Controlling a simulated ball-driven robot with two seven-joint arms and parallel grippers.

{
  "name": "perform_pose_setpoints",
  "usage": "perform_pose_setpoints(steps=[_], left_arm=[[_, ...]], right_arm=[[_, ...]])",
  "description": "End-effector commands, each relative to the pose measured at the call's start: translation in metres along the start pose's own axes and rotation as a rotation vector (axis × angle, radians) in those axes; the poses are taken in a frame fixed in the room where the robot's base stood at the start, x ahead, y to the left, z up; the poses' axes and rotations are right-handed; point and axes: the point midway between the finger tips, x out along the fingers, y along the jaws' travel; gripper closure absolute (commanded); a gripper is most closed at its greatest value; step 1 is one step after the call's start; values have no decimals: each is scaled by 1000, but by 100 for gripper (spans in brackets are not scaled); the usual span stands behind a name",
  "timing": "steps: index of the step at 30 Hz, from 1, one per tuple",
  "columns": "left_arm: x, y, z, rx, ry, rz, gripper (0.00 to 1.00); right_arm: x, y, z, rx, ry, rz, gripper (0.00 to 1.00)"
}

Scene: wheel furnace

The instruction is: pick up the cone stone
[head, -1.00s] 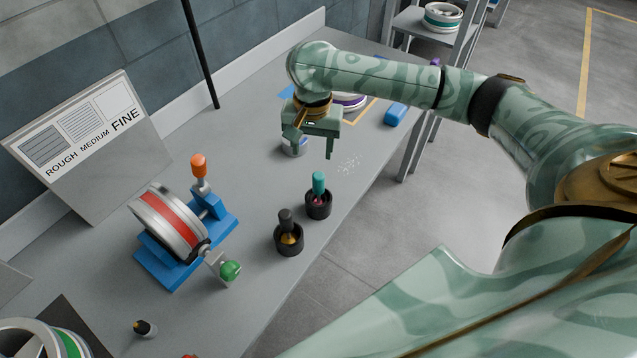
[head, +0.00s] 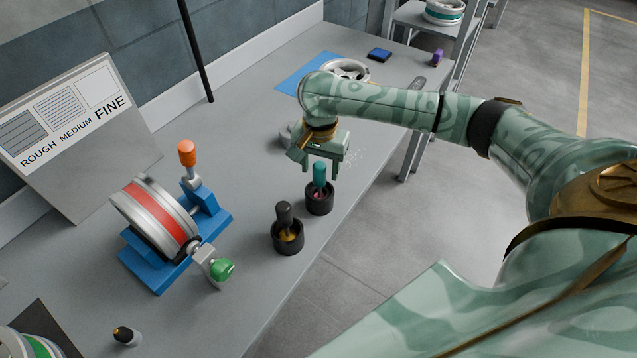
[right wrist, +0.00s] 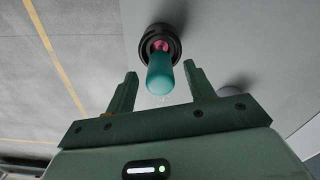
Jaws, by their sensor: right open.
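Two black cups each hold a handled stone. One has a teal handle (head: 320,174) over a pinkish stone, and it also shows in the right wrist view (right wrist: 160,75). The other has a black handle (head: 284,214) over a gold-yellow stone. The stones sit partly hidden in their cups, so I cannot tell which is the cone. My right gripper (head: 320,170) is open and empty, close by the teal handle. In the right wrist view my fingertips (right wrist: 160,72) stand either side of the teal handle, not visibly touching it. My left gripper is not in view.
A blue stand with a red-banded wheel (head: 160,215), orange knob (head: 187,153) and green knob (head: 222,270) stands left. A ROUGH/MEDIUM/FINE board (head: 85,140) leans behind. A wheel (head: 345,69) lies on a blue mat (head: 300,75) farther back. The bench edge runs close right of the cups.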

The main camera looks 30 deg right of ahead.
Motion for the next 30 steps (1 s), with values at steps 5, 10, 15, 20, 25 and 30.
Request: perform_pose_setpoints(steps=[5, 10, 15, 20, 25, 30], left_arm=[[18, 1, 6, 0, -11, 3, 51], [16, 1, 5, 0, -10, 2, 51], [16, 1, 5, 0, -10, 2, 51], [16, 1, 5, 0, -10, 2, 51], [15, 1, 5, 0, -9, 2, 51], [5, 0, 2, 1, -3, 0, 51]], right_arm=[[29, 0, 1, -2, -1, 3, 46], [26, 0, 0, -2, 2, 0, 46], [25, 0, 0, -2, 2, 1, 88], [25, 0, 0, -2, 2, 0, 95], [24, 0, 0, -2, 2, 1, 95], [11, 0, 0, -1, 3, -1, 95]])
